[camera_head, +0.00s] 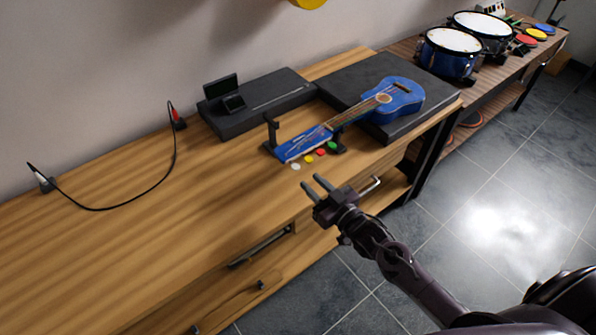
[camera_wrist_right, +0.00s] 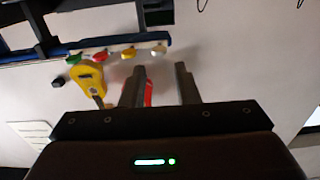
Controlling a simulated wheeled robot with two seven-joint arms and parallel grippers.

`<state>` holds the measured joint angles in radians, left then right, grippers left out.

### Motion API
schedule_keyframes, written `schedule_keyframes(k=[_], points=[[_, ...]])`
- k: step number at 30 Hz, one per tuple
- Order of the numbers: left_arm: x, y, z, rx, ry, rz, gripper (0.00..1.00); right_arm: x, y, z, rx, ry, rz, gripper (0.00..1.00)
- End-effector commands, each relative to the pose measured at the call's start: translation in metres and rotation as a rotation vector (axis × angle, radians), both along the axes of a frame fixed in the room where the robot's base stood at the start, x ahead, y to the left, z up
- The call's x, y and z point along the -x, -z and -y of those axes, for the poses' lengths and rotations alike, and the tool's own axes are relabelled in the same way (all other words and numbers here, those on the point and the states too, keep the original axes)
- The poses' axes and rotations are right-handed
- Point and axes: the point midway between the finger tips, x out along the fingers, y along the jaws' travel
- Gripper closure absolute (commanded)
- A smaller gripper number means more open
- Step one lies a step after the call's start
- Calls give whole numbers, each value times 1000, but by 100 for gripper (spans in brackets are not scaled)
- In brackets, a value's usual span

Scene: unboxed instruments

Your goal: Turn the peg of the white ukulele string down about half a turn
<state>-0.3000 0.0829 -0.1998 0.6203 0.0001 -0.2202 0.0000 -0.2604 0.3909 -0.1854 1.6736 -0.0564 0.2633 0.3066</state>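The blue ukulele (camera_head: 398,97) lies with its body on a dark raised platform and its headstock (camera_head: 302,143) on a stand at the table's front. Along the headstock's near side are coloured pegs: white (camera_head: 296,166), yellow (camera_head: 308,159), red (camera_head: 320,152) and green (camera_head: 332,146). My right gripper (camera_head: 311,179) is open and empty, just in front of the white peg at the table edge. In the right wrist view, the white peg (camera_wrist_right: 158,50) appears between and beyond the fingertips (camera_wrist_right: 160,67), apart from them. My left gripper is not in view.
The black stand (camera_head: 272,130) rises beside the headstock. A black case (camera_head: 258,103) with a small screen sits behind. A cable (camera_head: 130,202) lies on the left of the wooden table (camera_head: 120,255). Blue drums (camera_head: 449,60) stand at the back right.

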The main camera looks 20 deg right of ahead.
Motion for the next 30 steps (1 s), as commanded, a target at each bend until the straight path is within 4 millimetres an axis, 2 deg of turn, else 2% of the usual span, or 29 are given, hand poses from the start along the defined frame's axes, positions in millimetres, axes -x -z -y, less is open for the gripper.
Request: schedule_keyframes(k=[6, 10, 15, 22, 23, 29, 30], points=[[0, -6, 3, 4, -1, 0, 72, -35, -2, -12, 0, 2, 0, 72], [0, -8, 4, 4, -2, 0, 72, -50, -1, -18, 0, 2, -1, 72], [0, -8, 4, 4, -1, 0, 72, -59, 0, -21, 1, 2, -3, 72], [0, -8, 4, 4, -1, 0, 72, -59, 1, -21, 2, 2, -3, 72], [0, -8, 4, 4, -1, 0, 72, -59, 1, -21, 2, 2, -3, 73], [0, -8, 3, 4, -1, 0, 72, -59, 1, -21, 2, 2, -2, 99], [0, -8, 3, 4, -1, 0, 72, -59, 1, -21, 2, 2, -2, 100]])
